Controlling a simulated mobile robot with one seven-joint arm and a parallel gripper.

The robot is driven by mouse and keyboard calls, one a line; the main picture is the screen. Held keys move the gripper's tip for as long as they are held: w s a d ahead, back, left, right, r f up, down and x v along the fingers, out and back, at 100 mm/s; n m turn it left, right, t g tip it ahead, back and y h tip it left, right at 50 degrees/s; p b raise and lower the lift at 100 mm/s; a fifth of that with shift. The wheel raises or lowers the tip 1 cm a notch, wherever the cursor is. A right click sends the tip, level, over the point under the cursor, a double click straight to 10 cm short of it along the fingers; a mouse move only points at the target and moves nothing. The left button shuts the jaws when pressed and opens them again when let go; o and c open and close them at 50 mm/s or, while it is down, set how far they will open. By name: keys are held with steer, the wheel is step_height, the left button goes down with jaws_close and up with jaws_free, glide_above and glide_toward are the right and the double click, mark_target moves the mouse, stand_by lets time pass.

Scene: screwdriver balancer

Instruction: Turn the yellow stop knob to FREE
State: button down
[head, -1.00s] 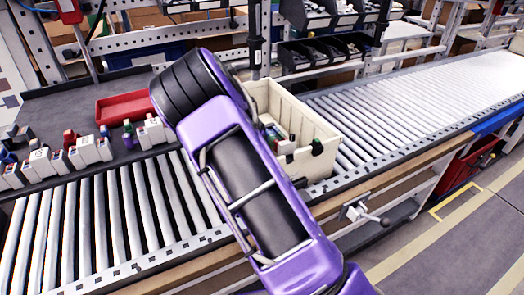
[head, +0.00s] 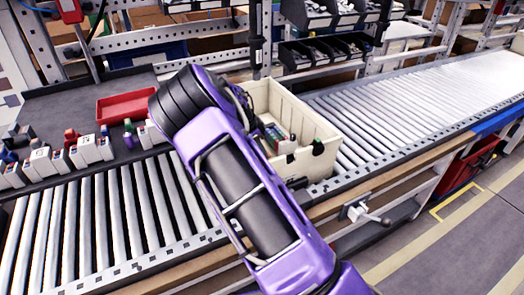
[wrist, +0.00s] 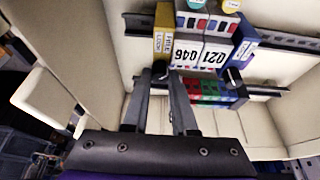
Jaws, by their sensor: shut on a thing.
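The wrist view looks into a cream-coloured crate (wrist: 118,60) holding a row of small labelled devices. A yellow part (wrist: 163,18) with a white upright label stands at the left end of the row. I cannot read FREE or a knob position clearly. My gripper (wrist: 167,72) has its two dark fingers close together, with their tips at the lower end of the left yellow part. The grip itself is hidden. In the head view my arm covers the gripper and the yellow parts.
The crate (head: 318,160) stands on a roller conveyor (head: 380,130). Grey rails (wrist: 265,88) run across its inside, with red, green and blue blocks (wrist: 212,91) below the white number panels. A red tray (head: 126,105) and several small devices sit at the left.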

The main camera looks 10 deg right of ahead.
steer(key=c, duration=0.7)
jaws_free()
steer(key=v, duration=1.7)
steer(key=shift+s+a+r, duration=0.1)
steer(key=shift+a+r, duration=0.05)
steer(key=shift+a, duration=0.1)
